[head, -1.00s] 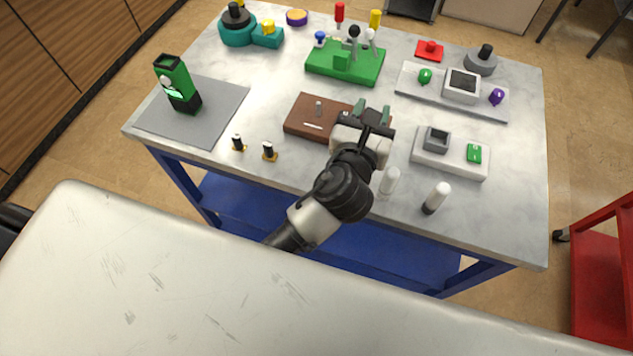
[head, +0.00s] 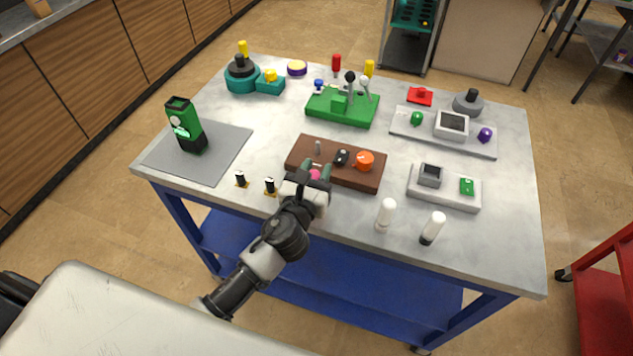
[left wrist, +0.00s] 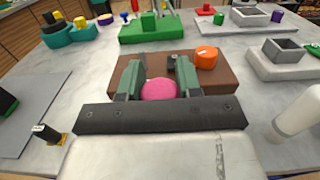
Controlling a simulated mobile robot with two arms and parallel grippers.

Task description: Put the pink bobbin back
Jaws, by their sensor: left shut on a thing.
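The pink bobbin (head: 315,175) is between the fingers of my left gripper (head: 316,170), which is shut on it. In the left wrist view the pink bobbin (left wrist: 159,90) shows as a round top between the two green-grey fingers. The gripper is at the front left part of the brown block (head: 345,177). On the block stand a thin grey peg (head: 318,147), a small black piece (head: 342,157) and an orange bobbin (head: 364,161). The bobbin's underside is hidden, so I cannot tell whether it touches the block. My right gripper is not in view.
Two small black-and-white pieces (head: 269,186) stand left of the gripper. Two white cylinders (head: 386,214) stand at the front right edge. A green fixture (head: 343,107) is behind the block, and a grey mat (head: 198,152) with a green device (head: 186,128) is at left.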

